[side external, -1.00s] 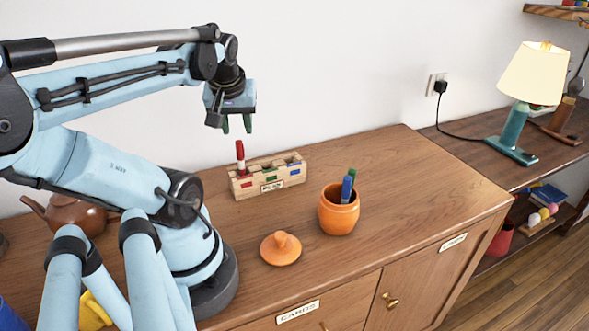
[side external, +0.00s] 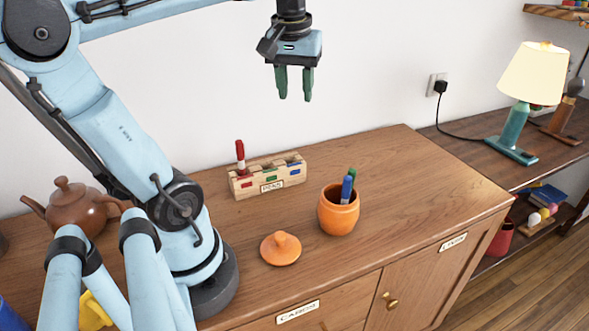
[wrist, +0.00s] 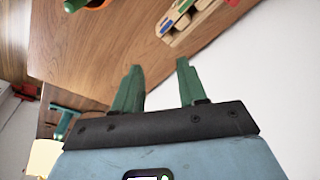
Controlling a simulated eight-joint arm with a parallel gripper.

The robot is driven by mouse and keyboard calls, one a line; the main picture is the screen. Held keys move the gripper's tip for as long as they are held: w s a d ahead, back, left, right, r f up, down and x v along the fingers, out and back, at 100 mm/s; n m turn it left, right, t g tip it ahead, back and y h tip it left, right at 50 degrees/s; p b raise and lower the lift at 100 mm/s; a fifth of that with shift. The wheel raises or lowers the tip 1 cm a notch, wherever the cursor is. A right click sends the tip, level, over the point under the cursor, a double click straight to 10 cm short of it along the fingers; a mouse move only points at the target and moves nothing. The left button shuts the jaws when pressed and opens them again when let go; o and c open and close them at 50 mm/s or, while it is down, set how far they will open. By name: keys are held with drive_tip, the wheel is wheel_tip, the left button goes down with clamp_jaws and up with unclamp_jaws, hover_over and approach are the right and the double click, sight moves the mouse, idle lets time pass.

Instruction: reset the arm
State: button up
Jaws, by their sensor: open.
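My gripper (side external: 294,84) is open and empty in the side external view, its green fingers pointing down, high above the wooden cabinet top. In the wrist view my gripper (wrist: 158,85) shows its two green fingers apart with nothing between them. Below it stands a wooden pen rack (side external: 268,178) with coloured marks, and a red marker (side external: 240,155) stands upright in its left slot. An orange pot (side external: 338,214) right of the rack holds a blue marker (side external: 347,189) and a green marker (side external: 352,173). An orange lid (side external: 281,249) lies on the cabinet top (side external: 420,190).
A brown teapot (side external: 75,207) is at left behind my arm. A lamp (side external: 530,85) stands on a lower shelf at right, its cord running to a wall socket (side external: 436,85). The cabinet's right part is clear.

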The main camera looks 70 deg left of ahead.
drive_tip(key=w+d+r+m+h, duration=0.1)
drive_tip(key=w+d, duration=0.3)
drive_tip(key=shift+d+r+g, duration=0.15)
drive_tip(key=shift+r+g, duration=0.25)
idle(1.3)
drive_tip(key=shift+o, duration=2.5)
drive_tip(key=shift+w+d+r, duration=0.1)
drive_tip(key=shift+d+r, duration=0.05)
drive_tip(key=shift+d, duration=0.1)
drive_tip(key=o, duration=0.6)
drive_tip(key=w+d+r+n, duration=0.2)
drive_tip(key=d+r+n, duration=0.1)
drive_tip(key=d+n, duration=0.3)
drive_tip(key=shift+d+r+n+g+h, duration=0.3)
drive_tip(key=shift+d+r+n+h, duration=0.1)
drive_tip(key=shift+n, duration=1)
drive_tip(key=f, duration=0.9)
drive_tip(key=shift+d+f, duration=0.3)
drive_tip(key=shift+f, duration=0.05)
drive_tip(key=shift+r, duration=0.15)
